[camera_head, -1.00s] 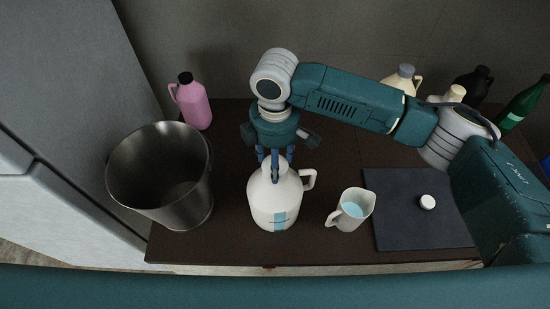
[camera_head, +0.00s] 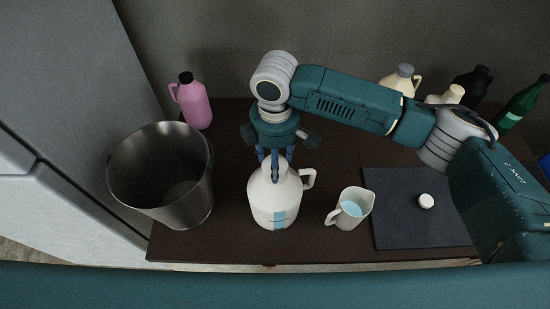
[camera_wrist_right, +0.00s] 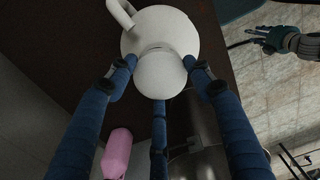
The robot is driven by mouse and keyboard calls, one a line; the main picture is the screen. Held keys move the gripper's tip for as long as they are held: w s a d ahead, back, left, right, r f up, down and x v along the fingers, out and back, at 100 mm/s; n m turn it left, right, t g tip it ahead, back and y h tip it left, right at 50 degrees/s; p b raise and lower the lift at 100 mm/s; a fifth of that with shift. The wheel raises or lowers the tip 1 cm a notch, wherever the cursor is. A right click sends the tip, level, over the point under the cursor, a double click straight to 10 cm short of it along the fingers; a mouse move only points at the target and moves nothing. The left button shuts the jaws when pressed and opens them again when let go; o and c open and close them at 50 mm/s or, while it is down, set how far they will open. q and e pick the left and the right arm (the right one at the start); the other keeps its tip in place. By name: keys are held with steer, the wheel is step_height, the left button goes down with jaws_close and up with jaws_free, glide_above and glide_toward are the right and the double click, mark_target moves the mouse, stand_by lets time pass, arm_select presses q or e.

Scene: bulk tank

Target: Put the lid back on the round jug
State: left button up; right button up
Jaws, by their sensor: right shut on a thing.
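The round jug (camera_head: 274,205), white with a handle and a blue stripe, stands upright on the dark counter. My right gripper (camera_head: 275,165) points down over its neck. In the right wrist view its fingers (camera_wrist_right: 160,80) are closed around a smooth white round top, which looks like the lid (camera_wrist_right: 160,75); the jug's shoulder (camera_wrist_right: 172,22) shows just behind it. The fingers hide the neck in the head view, so I cannot tell whether the lid is fully seated. My left gripper (camera_wrist_right: 268,40) shows far off in the right wrist view, away from the jug; its fingers are too small to judge.
A metal bucket (camera_head: 200,185) stands left of the jug and a pink bottle (camera_head: 195,105) behind it. A pitcher (camera_head: 360,200) with blue liquid is close on the right. A white cap (camera_head: 426,201) lies on a dark mat (camera_head: 400,232). Several bottles stand at the back right.

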stand_by(0.3)
steer(key=o, duration=1.4)
steer(key=shift+c, duration=0.2)
steer(key=shift+r+p, duration=1.15)
steer(key=shift+r, duration=2.35)
